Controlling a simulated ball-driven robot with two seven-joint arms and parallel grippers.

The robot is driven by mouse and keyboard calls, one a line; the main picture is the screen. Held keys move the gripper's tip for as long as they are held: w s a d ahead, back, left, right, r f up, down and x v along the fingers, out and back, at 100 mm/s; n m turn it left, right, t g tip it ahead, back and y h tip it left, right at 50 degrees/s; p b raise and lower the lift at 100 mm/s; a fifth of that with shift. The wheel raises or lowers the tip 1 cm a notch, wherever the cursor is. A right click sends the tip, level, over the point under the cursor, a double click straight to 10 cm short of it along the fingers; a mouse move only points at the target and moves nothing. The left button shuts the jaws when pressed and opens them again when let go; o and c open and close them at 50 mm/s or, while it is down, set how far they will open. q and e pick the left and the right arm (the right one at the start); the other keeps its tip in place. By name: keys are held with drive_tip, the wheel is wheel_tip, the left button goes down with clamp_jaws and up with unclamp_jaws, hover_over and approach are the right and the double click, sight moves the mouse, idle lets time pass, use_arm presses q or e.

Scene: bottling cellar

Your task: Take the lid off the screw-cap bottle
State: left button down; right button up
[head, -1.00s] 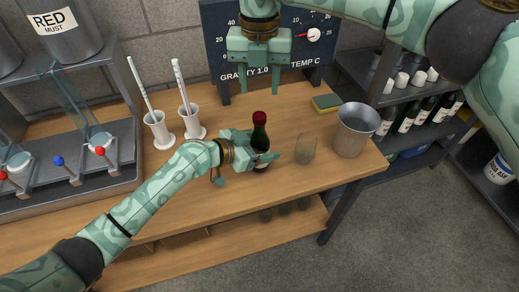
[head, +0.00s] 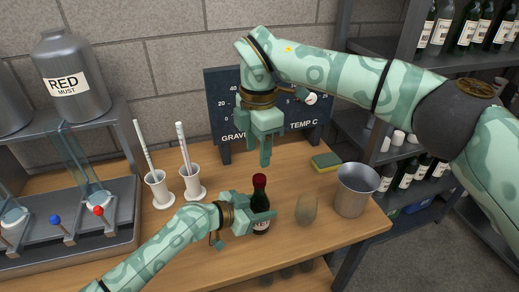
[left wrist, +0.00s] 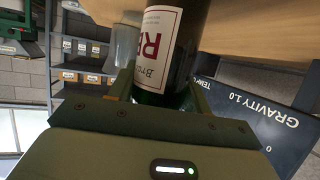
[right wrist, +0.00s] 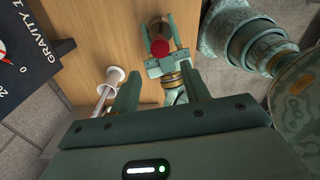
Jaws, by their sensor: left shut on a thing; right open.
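The screw-cap bottle (head: 260,209) is dark green with a red lid (head: 260,180) on top. It stands upright on the wooden bench (head: 345,231). My left gripper (head: 262,216) is shut on the bottle's body from the left. In the left wrist view the bottle (left wrist: 180,50) sits between the fingers, with part of its white label showing. My right gripper (head: 265,145) is open and empty, pointing down above and behind the bottle. In the right wrist view the red lid (right wrist: 160,48) lies beyond my open right fingers (right wrist: 160,93).
A clear glass (head: 306,209) and a metal bucket (head: 356,190) stand right of the bottle. A sponge (head: 326,162) lies behind them. Two white holders with sticks (head: 192,183) stand left. A dark gauge board (head: 222,95) rises behind my right gripper.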

sight(260, 177)
drive_tip(key=m, duration=0.5)
drive_tip(key=shift+d+r+m, duration=0.1)
drive_tip(key=shift+r+m, duration=0.05)
drive_tip(key=shift+m, duration=0.15)
drive_tip(key=m, duration=0.4)
drive_tip(key=shift+w+d+m, duration=0.1)
drive_tip(key=shift+m, duration=0.6)
wheel_tip(260, 177, down, 8)
